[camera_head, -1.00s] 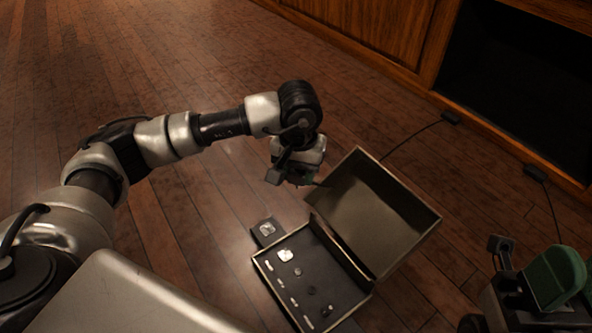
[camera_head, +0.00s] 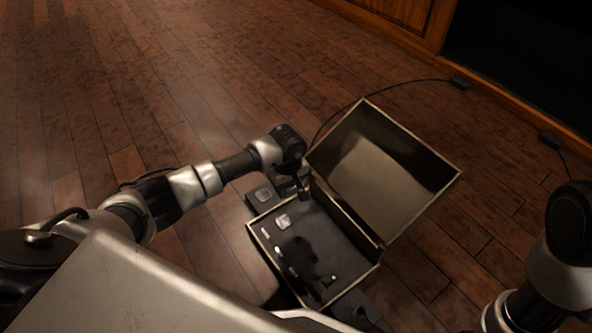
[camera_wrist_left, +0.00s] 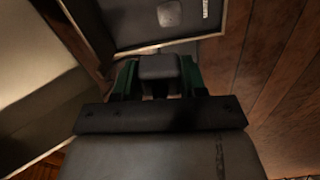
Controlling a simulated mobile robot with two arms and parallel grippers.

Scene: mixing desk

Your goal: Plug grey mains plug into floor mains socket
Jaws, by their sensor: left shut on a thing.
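My left gripper (camera_head: 302,190) is at the far left corner of the open floor box (camera_head: 262,252), close to its rim and beside the hinged lid. In the left wrist view its green-sided fingers (camera_wrist_left: 157,82) are shut on a dark grey block, the grey plug (camera_wrist_left: 158,67). The plug's front points toward the box rim; its prongs are hidden. A pale square socket face (camera_head: 284,221) is on the dark panel inside the box; a pale square also shows in the left wrist view (camera_wrist_left: 170,13). The plug is apart from that square. My right gripper is out of view.
The raised lid (camera_head: 385,170) stands at the box's right. A dark plate with a pale square (camera_head: 262,196) lies outside the box's left corner. Wooden floor (camera_head: 110,110) is clear at left.

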